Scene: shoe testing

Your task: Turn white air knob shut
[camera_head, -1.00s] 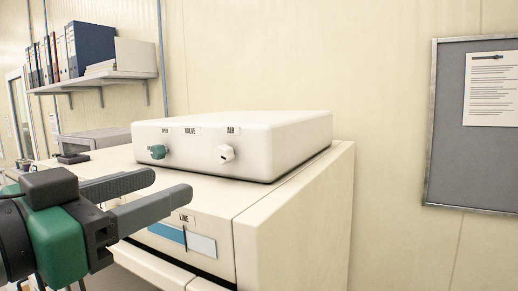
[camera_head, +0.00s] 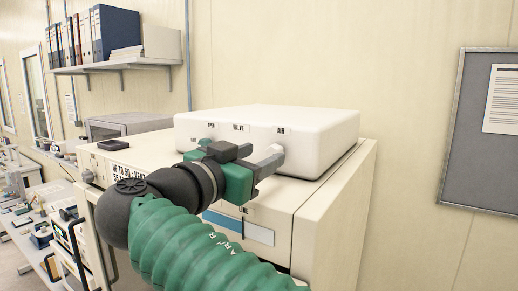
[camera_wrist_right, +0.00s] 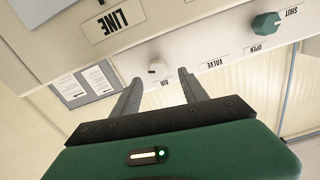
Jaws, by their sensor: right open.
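The white air knob (camera_wrist_right: 156,68) shows in the right wrist view on the white valve box, beside its AIR label. In the head view my right gripper hides it. My right gripper (camera_head: 262,152) is open in front of the white valve box (camera_head: 290,123), its fingers pointing at the AIR side. In the right wrist view its fingers (camera_wrist_right: 160,76) reach toward the box, with the white knob between their tips; I cannot tell whether they touch it. My left gripper is not in view.
A green valve knob (camera_wrist_right: 268,25) sits on the same box face, marked OPEN and SHUT. The box stands on a cream cabinet (camera_head: 335,215) with a LINE label. A shelf of binders (camera_head: 120,66) and a grey notice board (camera_head: 482,150) are on the wall.

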